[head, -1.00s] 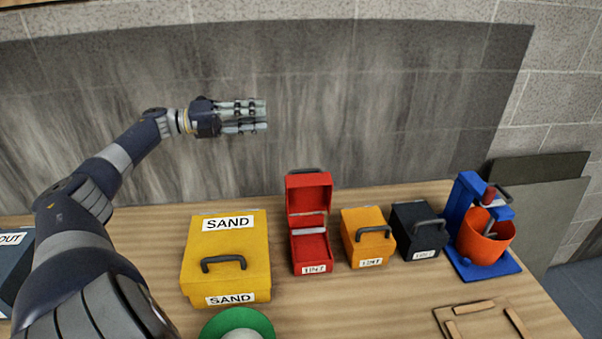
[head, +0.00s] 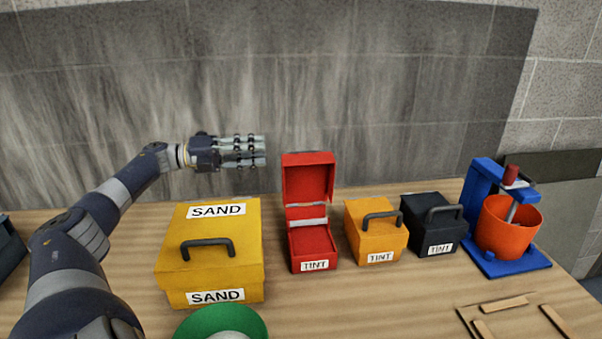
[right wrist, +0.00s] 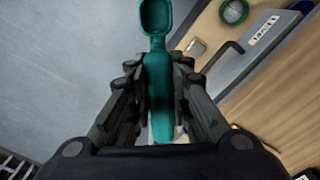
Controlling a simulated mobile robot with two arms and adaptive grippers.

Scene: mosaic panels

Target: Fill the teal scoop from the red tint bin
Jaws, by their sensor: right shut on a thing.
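The red tint bin (head: 311,251) stands on the table in the head view. Its lid is up, and a pale bar crosses its opening. The inside looks red. The teal scoop (right wrist: 156,18) shows in the right wrist view, its bowl at the top edge and looking empty. My right gripper (right wrist: 156,78) is shut on the scoop's handle, away from the bin; it is not in the head view. My left gripper (head: 240,151) is raised in front of the wall, left of and above the red bin, with nothing visible in it. Its finger opening is unclear.
A yellow sand box (head: 210,258), an orange tint bin (head: 376,237) and a black tint bin (head: 433,230) have lids shut. A blue stand (head: 486,185) holds an orange bucket (head: 508,228) at right. A green ring (head: 220,322) and wooden frame (head: 497,303) lie in front.

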